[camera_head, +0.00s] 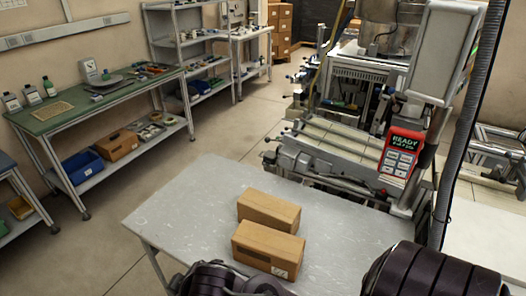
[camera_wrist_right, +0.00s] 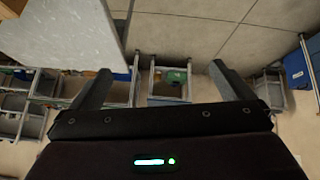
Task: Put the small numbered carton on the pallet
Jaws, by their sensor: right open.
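Two brown cartons lie close together on the grey table in the head view. The nearer carton (camera_head: 267,248) has a small white label low on its front face; any number is too small to read. The other carton (camera_head: 268,211) stands just behind it, with no label showing. I cannot make out a pallet. My right gripper (camera_wrist_right: 160,68) is open and empty in the right wrist view, with floor visible between its fingers. A sliver of brown carton (camera_wrist_right: 14,7) shows at that view's top left corner. My left gripper's fingers are not visible.
The grey table (camera_head: 180,215) is bare left of the cartons. A machine with a red "READY" panel (camera_head: 401,153) stands behind it. A green-topped workbench (camera_head: 105,97) and shelves (camera_head: 185,45) line the back left. Dark parts of my arms cover the bottom edge.

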